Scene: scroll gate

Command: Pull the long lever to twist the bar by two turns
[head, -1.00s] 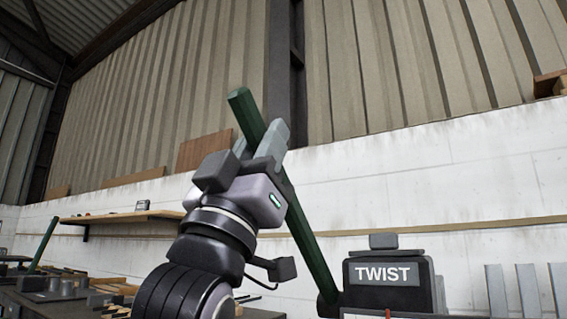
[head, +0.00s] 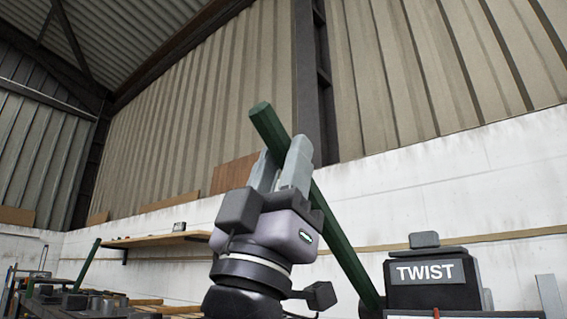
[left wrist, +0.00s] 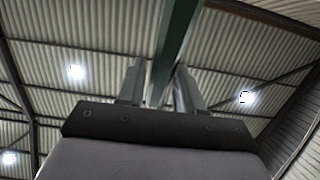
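The long lever (head: 338,238) is a green bar that slants up and left from beside a dark box marked TWIST (head: 427,275). Its free end shows above my left gripper (head: 281,168), whose grey fingers lie on either side of it and appear shut on it. Part of the lever is hidden behind a finger. In the left wrist view, the lever (left wrist: 177,35) runs down between the two fingers (left wrist: 160,88); their contact with it is not clear there. The bar to be twisted cannot be made out. My right gripper is not in view.
A second, thinner green rod (head: 87,264) leans at the far left among cluttered bench items. A wooden shelf (head: 160,240) is fixed to the white wall behind. A grey upright piece (head: 549,297) stands right of the box. The air above the lever is clear.

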